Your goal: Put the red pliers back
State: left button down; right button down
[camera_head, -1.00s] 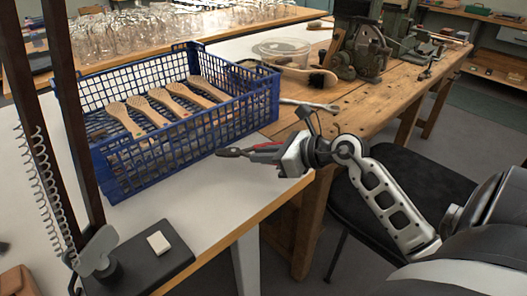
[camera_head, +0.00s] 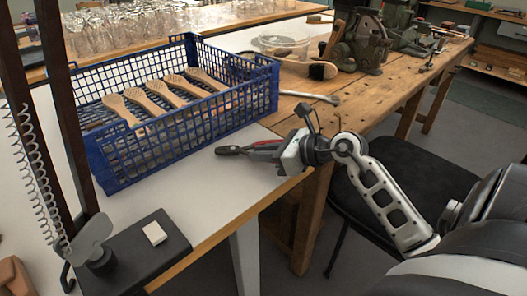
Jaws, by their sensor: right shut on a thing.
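My right gripper (camera_head: 270,150) reaches in from the right over the front right part of the white table. It is shut on the red pliers (camera_head: 238,149), whose dark jaws point left and whose red handle shows between the fingers. The pliers are in front of the blue crate's right end; I cannot tell whether they touch the tabletop. My left gripper is not in view.
The blue crate (camera_head: 186,146) holds several wooden brush bodies (camera_head: 163,91). A black plate (camera_head: 128,262) with a white block (camera_head: 154,233) lies at the front left. A wooden workbench (camera_head: 345,101) on the right bears a brush (camera_head: 306,66), a metal tool and machines.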

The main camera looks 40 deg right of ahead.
jog(key=shift+f+b, duration=0.35)
jog(key=shift+f, duration=0.1)
jog(key=c, duration=1.3)
grip_release()
jog(key=shift+r, duration=0.1)
jog(key=shift+c, duration=0.2)
jog(key=shift+s+d, duration=0.1)
jog(key=shift+s, duration=0.15)
jog(key=v, duration=1.5)
jog(key=shift+s, duration=0.15)
jog(key=shift+d+r, duration=0.1)
